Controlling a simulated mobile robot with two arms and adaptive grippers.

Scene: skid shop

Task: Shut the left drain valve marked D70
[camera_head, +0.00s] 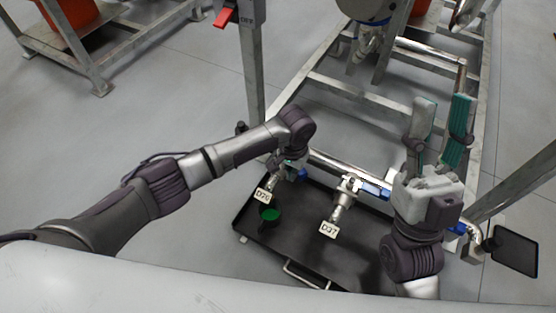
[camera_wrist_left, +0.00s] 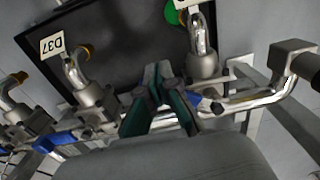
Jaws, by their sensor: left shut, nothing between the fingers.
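The left drain valve shows in the left wrist view (camera_wrist_left: 203,62) as a metal body with a bent spout. Its tag (camera_head: 264,195) looks like D70, though the last digit is blurred. Its blue handle (camera_head: 302,174) is partly hidden by my left gripper; a blue part also shows beside the fingers in the left wrist view (camera_wrist_left: 194,98). My left gripper (camera_wrist_left: 157,72) is shut and empty, with its teal fingers together just left of the valve. Whether it touches the handle I cannot tell. My right gripper (camera_head: 442,112) is open and empty, raised at the right.
A second valve (camera_head: 347,188) with tag D37 (camera_head: 328,230) and a blue handle (camera_head: 373,187) sits to the right on the same pipe. A black tray (camera_head: 300,247) lies below, with a green round item (camera_head: 269,214). Metal frame rails (camera_head: 350,90) stand behind.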

